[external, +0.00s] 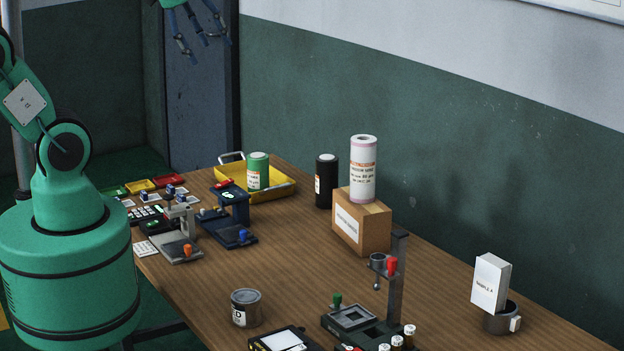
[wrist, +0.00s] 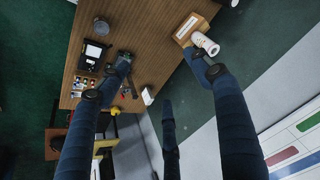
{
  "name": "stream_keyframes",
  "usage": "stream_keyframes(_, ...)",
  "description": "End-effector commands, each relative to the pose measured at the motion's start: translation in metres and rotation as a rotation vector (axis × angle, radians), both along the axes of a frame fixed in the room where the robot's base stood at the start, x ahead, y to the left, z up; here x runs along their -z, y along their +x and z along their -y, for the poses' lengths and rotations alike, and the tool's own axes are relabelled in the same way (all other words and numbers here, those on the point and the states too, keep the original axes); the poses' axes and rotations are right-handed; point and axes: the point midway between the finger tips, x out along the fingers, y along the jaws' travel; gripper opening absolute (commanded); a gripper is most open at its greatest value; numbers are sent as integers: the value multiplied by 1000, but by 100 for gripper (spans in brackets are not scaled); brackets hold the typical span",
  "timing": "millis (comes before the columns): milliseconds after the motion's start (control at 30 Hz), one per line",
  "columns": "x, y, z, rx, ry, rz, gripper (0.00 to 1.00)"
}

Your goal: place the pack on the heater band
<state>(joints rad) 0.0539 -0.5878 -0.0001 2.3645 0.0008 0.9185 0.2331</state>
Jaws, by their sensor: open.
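The pack is a white box (external: 490,283) labelled "SAMPLE A" at the right end of the table. It stands slightly tilted on top of a short grey metal ring with a small pale block on its side, which looks like the heater band (external: 497,323). The pack's base hides part of the ring's top. A small white box, likely the pack, also shows in the wrist view (wrist: 147,96). My gripper (external: 202,42) is high at the top left of the external view, far from both, with its fingers spread and empty. Its dark fingers also fill much of the wrist view (wrist: 160,75).
A cardboard box (external: 347,224) carries a pink-white roll (external: 362,170). A black cylinder (external: 327,182), a yellow tray (external: 285,186) with a green canister (external: 258,172), a tin (external: 246,308) and a stand (external: 397,275) share the table. The table's middle is fairly clear.

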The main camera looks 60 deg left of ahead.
Motion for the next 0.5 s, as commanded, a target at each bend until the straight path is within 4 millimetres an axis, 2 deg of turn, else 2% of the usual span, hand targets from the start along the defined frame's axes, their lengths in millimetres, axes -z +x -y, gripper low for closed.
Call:
stream_keyframes(33, 4, -13, -5, -45, -17, 10, 65)
stream_keyframes(200, 19, -43, -14, -175, -71, 29, 65)
stream_keyframes(333, 27, -56, -18, -235, -96, 39, 65)
stream_keyframes(500, 31, -62, -19, -263, -108, 42, 65)
